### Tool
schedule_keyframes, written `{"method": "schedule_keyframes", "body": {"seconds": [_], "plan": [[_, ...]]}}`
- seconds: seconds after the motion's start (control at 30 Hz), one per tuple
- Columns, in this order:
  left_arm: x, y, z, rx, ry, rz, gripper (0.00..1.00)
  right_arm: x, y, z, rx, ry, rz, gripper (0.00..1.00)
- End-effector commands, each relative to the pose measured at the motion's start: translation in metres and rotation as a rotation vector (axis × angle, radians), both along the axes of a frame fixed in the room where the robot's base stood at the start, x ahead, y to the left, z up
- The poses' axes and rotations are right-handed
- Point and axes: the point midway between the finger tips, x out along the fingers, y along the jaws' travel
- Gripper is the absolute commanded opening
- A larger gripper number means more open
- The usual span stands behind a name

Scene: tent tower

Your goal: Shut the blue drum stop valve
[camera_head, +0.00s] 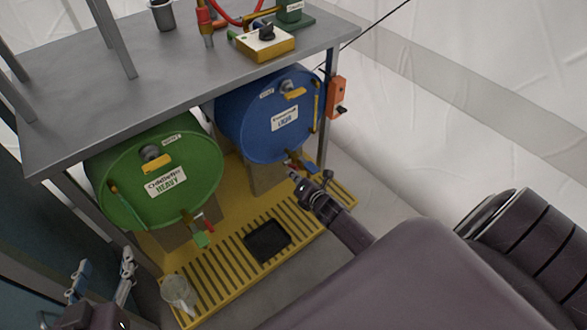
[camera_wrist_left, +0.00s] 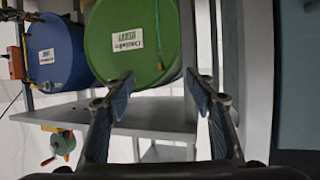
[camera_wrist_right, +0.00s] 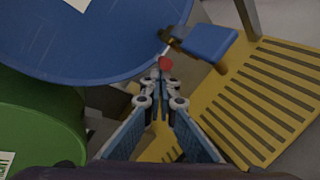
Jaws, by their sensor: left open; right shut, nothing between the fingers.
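The blue drum (camera_head: 262,105) lies on its side under the grey bench. Its stop valve (camera_head: 303,165) is low on the front face. In the right wrist view the valve shows a brass body (camera_wrist_right: 174,38), a blue flat part (camera_wrist_right: 208,42) and a small red part (camera_wrist_right: 165,63). My right gripper (camera_head: 292,172) is shut and empty, its fingertips (camera_wrist_right: 158,90) right at the red part; I cannot tell if they touch. My left gripper (camera_head: 104,268) is open and empty at lower left, away from the blue drum; its fingers frame the left wrist view (camera_wrist_left: 162,80).
A green drum (camera_head: 150,195) lies left of the blue one, with its own red-and-green valve (camera_head: 203,230). A slotted yellow tray (camera_head: 225,285) holds a black pad (camera_head: 267,241) and a clear jug (camera_head: 177,293). An orange box (camera_head: 337,97) hangs by the bench's right leg.

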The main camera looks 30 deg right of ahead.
Motion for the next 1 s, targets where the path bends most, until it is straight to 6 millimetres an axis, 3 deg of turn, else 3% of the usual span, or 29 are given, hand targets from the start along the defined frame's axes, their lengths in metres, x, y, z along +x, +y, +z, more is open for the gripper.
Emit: {"method": "schedule_keyframes", "body": {"seconds": [0.3,0.57,0.63,0.93,0.97,1.0], "plan": [[-0.079,0.031,-0.078,0.108,0.478,0.035,0.51,0.002,-0.002,0.010,-0.007,0.061,-0.002,0.00],[-0.164,0.057,-0.109,0.182,0.832,0.061,0.51,0.003,-0.002,0.014,-0.013,0.113,0.000,0.00],[-0.173,0.060,-0.108,0.188,0.869,0.063,0.51,0.004,-0.002,0.015,-0.015,0.128,-0.001,0.00],[-0.171,0.059,-0.092,0.186,0.859,0.063,0.51,0.005,-0.002,0.019,-0.019,0.190,-0.001,0.00],[-0.170,0.059,-0.092,0.187,0.859,0.062,0.51,0.005,-0.002,0.019,-0.020,0.198,0.000,0.00],[-0.167,0.058,-0.105,0.188,0.870,0.062,0.51,0.005,-0.003,0.020,-0.021,0.207,-0.001,0.00]]}}
